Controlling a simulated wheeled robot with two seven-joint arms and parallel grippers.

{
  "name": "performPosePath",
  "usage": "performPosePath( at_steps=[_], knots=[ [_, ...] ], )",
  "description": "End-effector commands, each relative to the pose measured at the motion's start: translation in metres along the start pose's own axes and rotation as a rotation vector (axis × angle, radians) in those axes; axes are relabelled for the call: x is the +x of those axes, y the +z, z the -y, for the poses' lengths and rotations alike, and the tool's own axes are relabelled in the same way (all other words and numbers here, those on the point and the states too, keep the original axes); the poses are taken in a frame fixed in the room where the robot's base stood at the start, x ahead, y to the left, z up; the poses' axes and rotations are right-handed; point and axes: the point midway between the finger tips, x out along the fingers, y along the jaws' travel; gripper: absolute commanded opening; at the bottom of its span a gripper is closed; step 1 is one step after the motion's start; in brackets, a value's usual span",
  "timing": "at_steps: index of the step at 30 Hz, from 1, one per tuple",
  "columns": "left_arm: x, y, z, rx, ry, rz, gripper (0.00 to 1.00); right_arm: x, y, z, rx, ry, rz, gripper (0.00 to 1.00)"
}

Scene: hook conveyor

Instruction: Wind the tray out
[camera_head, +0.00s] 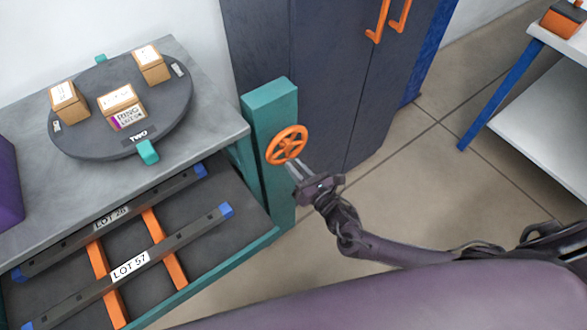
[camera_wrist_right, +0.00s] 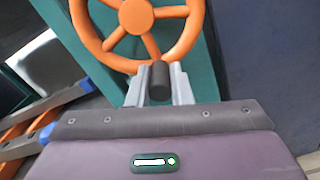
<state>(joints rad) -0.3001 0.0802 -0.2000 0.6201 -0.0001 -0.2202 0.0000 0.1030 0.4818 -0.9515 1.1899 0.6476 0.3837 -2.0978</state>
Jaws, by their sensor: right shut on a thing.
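The orange spoked handwheel (camera_head: 287,145) is mounted on a teal post (camera_head: 270,103) at the right end of the grey worktop. My right gripper (camera_head: 292,167) is at the wheel's lower rim. In the right wrist view the wheel (camera_wrist_right: 137,16) fills the top, and a dark cylindrical handle (camera_wrist_right: 160,80) sits between the two fingers, which are shut on it. The dark tray (camera_head: 235,196) with a teal rim stands out from under the worktop and carries two dark bars with blue ends, one labelled LOT 57 (camera_head: 130,264). My left gripper is not in view.
A round dark turntable (camera_head: 85,90) with three small boxes stands on the grey worktop (camera_head: 210,105). Dark cabinet doors with orange handles (camera_head: 376,22) rise behind the post. A white table (camera_head: 550,130) stands at the right. The floor between is clear.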

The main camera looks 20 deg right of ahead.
Motion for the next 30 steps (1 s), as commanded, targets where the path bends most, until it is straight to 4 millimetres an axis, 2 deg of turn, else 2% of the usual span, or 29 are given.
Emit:
performPosePath(
  at_steps=[9,23,24,28,30],
  knots=[
    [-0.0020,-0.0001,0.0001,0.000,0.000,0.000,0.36,0.0005,0.0028,0.0058,-0.094,-0.001,0.000,0.00],
    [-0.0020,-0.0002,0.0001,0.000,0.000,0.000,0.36,0.0008,0.0034,0.0065,-0.105,-0.002,0.001,0.00],
    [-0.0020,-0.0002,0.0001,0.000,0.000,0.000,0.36,0.0008,0.0034,0.0065,-0.105,-0.002,0.001,0.22],
    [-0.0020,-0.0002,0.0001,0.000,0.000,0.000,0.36,0.0007,0.0033,0.0063,-0.105,-0.001,0.001,0.39],
    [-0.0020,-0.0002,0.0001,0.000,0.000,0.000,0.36,0.0005,0.0031,0.0061,-0.104,-0.001,0.001,0.41]
  ],
)
